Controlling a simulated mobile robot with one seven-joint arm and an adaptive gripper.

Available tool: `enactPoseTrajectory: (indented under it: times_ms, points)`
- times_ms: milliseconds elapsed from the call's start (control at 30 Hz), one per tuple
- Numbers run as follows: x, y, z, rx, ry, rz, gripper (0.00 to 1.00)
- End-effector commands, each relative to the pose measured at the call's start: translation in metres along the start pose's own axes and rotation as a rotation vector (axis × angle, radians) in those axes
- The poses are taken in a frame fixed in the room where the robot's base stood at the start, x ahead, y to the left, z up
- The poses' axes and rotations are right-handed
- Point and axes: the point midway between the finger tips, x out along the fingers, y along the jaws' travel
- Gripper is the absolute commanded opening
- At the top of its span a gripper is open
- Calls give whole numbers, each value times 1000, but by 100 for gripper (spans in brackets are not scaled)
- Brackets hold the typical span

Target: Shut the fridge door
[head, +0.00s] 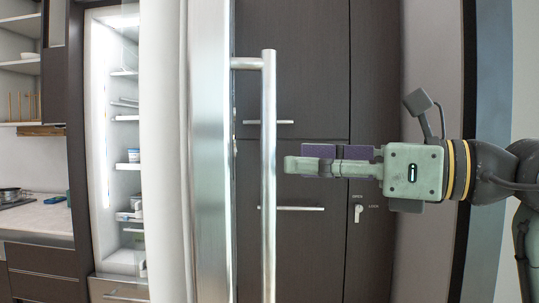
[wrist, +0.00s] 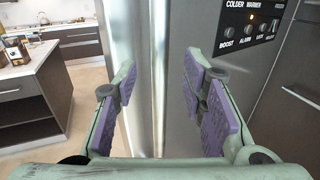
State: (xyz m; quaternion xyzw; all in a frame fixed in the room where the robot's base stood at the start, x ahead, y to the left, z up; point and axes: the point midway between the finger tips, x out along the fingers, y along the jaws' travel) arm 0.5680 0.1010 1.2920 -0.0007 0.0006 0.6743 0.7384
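The fridge door (head: 210,150) stands open in the head view. Its pale inner side faces left and its steel face faces right. A long vertical bar handle (head: 268,200) stands out from that face. My gripper (head: 288,165) is just right of the handle, fingers pointing left, with a small gap in the picture. In the wrist view my gripper (wrist: 160,75) is open, its purple-padded fingers apart with nothing held. A shiny vertical steel strip shows between them; I cannot tell if it is the handle or the door edge. The lit fridge interior (head: 125,160) shows left of the door.
Dark tall cabinets (head: 310,90) with bar handles stand behind my gripper. A control panel (wrist: 250,22) with knobs is at the upper right of the wrist view. A kitchen island (wrist: 35,85) stands at the left there, with open floor beside it. A counter (head: 40,218) is at the far left.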

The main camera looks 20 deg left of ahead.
Motion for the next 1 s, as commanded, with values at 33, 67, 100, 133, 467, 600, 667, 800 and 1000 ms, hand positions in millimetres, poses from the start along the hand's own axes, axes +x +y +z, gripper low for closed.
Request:
enactPoseTrajectory:
  times_ms: [33, 67, 100, 133, 467, 600, 667, 800, 1000]
  points:
    - [12, 1, 2, -1, 1, 5, 38]
    - [17, 1, 2, -1, 0, 5, 38]
    - [24, 1, 2, 0, 0, 5, 38]
    - [30, 1, 2, 0, -1, 5, 38]
    - [63, 1, 1, 0, -2, 4, 38]
    - [65, 1, 0, 0, -2, 3, 38]
    - [64, 1, 0, 0, -2, 3, 38]
    - [64, 1, 0, 0, -2, 3, 34]
    - [64, 1, 0, 0, -2, 3, 21]
